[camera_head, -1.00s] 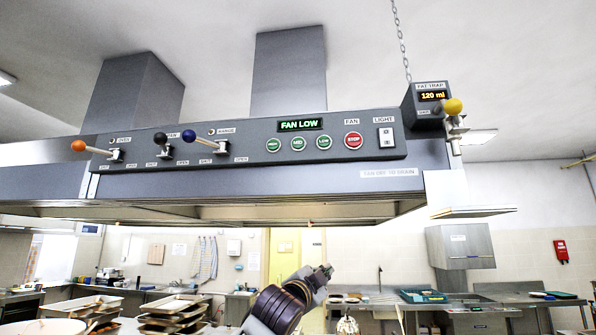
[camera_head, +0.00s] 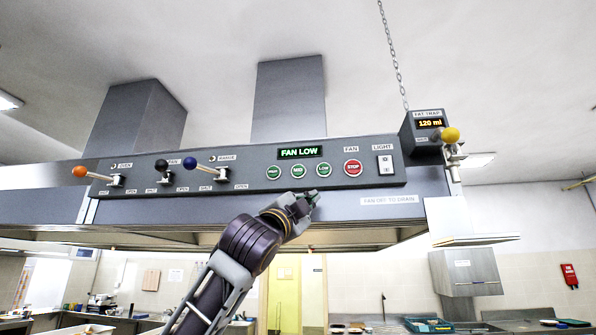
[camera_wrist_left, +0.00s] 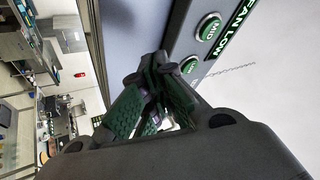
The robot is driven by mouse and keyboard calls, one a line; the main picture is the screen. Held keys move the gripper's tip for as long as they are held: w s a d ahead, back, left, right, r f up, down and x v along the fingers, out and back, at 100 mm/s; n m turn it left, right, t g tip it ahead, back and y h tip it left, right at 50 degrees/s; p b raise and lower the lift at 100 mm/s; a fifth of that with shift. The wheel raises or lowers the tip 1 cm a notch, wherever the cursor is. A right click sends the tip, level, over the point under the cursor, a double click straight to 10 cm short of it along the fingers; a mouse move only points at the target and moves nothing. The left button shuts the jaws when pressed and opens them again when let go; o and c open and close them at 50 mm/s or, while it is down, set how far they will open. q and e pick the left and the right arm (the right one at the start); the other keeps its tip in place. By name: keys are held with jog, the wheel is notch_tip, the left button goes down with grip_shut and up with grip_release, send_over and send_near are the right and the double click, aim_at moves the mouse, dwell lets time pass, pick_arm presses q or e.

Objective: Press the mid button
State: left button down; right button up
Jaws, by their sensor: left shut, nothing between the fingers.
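The MID button (camera_head: 298,171) is a round green button with a pale rim on the hood's grey control panel, between two other green buttons. In the left wrist view the MID button (camera_wrist_left: 209,27) is at the upper right, beyond the fingertips and to their right. My left gripper (camera_head: 313,197) is shut and empty. It is just below the panel's lower edge, under the LOW button (camera_head: 323,170), and appears apart from the buttons. Its fingers (camera_wrist_left: 160,75) show in the left wrist view, partly hiding the panel's edge. My right gripper is not in view.
The red STOP button (camera_head: 353,168) and the LIGHT switch (camera_head: 386,164) are to the right. The HIGH-side green button (camera_head: 273,172) is to the left. A display (camera_head: 300,152) reads FAN LOW. Levers with orange (camera_head: 79,172) and blue (camera_head: 189,162) knobs stick out at left.

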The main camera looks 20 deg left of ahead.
aim_at(299, 167)
pick_arm(q)
jog(key=s+r+m+t+h, duration=0.1)
jog(key=s+r+m, duration=0.1)
jog(key=s+r, duration=0.7)
jog(key=shift+r+t, duration=0.2)
jog(key=shift+t, duration=0.2)
jog(key=shift+w+a+p, duration=0.25)
jog(key=shift+w+a, duration=0.05)
jog(key=shift+w, duration=1.1)
jog(key=shift+w+a+p, duration=0.2)
jog(key=shift+w+a, duration=0.05)
jog(key=shift+w, duration=1.2)
jog(key=shift+w+a+p, duration=0.25)
jog(key=shift+w+a, duration=0.05)
jog(key=shift+w, duration=1.1)
jog(key=shift+w+a, duration=0.15)
jog(key=shift+w, duration=0.65)
jog(key=shift+s, duration=0.8)
jog(key=shift+b, duration=0.3)
